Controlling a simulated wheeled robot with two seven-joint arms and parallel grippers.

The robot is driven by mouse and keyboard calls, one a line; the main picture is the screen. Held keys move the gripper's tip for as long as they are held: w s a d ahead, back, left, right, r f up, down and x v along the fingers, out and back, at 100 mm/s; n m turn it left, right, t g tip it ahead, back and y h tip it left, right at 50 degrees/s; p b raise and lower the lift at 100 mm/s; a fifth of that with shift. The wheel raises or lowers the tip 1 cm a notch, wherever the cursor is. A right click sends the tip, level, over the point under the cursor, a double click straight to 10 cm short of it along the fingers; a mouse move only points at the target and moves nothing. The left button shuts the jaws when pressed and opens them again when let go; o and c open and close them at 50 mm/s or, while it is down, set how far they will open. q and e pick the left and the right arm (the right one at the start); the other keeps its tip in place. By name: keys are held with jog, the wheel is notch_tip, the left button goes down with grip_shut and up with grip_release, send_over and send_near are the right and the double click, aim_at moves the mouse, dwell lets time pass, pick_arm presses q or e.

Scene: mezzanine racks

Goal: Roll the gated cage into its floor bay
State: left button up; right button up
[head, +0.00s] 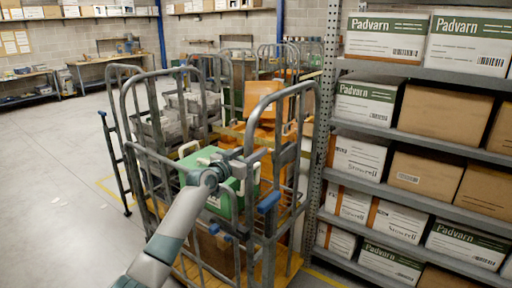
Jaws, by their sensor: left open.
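The gated cage (289,264) stands upright in the middle of the head view, with grey tube sides, a yellow-brown deck and blue fittings on its front bars. It holds a green and white case (202,158), and a brown box (215,252) sits low inside. My left gripper (238,167) is open at the cage's front bars, over the case; I cannot tell whether it touches a bar. Yellow floor lines (108,186) show left of the cage and at its front right; the cage hides much of the marked area. My right gripper is out of view.
A grey shelf rack (422,138) with cartons stands close on the cage's right. Other cages with grey bins (178,122) and orange crates (262,97) stand close behind. Open concrete floor (50,190) lies left. Benches (112,60) line the far wall.

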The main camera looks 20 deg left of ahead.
pick_arm(q)
jog(key=shift+x, duration=0.9)
grip_shut()
